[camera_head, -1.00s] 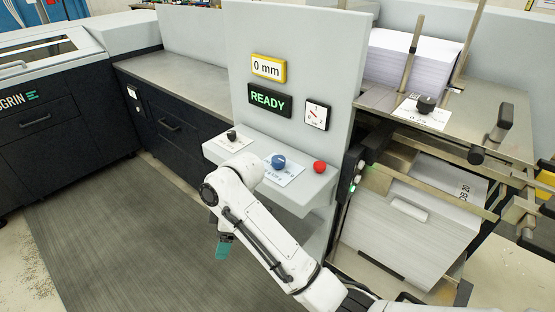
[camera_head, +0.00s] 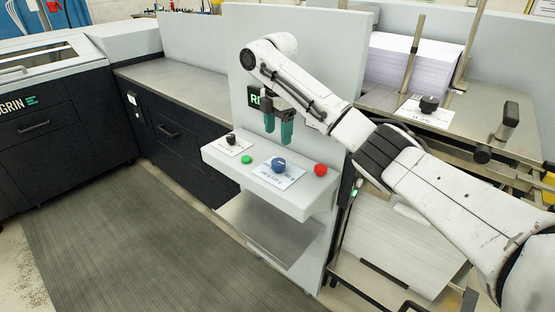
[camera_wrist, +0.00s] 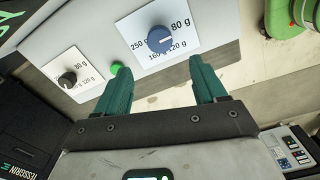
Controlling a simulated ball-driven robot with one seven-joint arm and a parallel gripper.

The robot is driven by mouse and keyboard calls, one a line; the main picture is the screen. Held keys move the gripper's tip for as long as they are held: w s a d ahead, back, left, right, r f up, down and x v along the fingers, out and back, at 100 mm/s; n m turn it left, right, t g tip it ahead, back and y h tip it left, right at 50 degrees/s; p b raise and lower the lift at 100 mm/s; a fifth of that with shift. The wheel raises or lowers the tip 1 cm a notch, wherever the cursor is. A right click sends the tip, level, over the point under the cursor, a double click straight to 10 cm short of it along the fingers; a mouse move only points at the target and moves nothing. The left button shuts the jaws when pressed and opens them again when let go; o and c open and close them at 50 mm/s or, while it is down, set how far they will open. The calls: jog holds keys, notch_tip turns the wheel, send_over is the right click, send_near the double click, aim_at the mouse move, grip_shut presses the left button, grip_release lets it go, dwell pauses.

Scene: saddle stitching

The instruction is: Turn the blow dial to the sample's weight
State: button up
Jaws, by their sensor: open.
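A blue dial (camera_head: 278,164) sits on a white label with weight marks on the grey shelf. In the wrist view the blue dial (camera_wrist: 160,39) has 80 g, 120 g, 160 g and 250 g around it. A smaller black dial (camera_head: 231,136) with a gram scale is to its left, and another black dial (camera_head: 428,104) is on the right-hand table. I cannot tell from any lettering which is the blow dial. My gripper (camera_head: 278,137) is open and empty, its green fingers pointing down above the blue dial, apart from it. I cannot pick out the sample.
A green button (camera_head: 246,160) and a red button (camera_head: 320,170) flank the blue dial on the shelf (camera_head: 297,206). My arm hides most of the panel displays. Paper stacks (camera_head: 412,62) stand on the right. The floor mat (camera_head: 130,230) at left is clear.

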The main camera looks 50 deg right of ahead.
aim_at(277, 162)
notch_tip(277, 162, down, 10)
jog(key=shift+p, duration=0.55)
jog(key=c, duration=1.1)
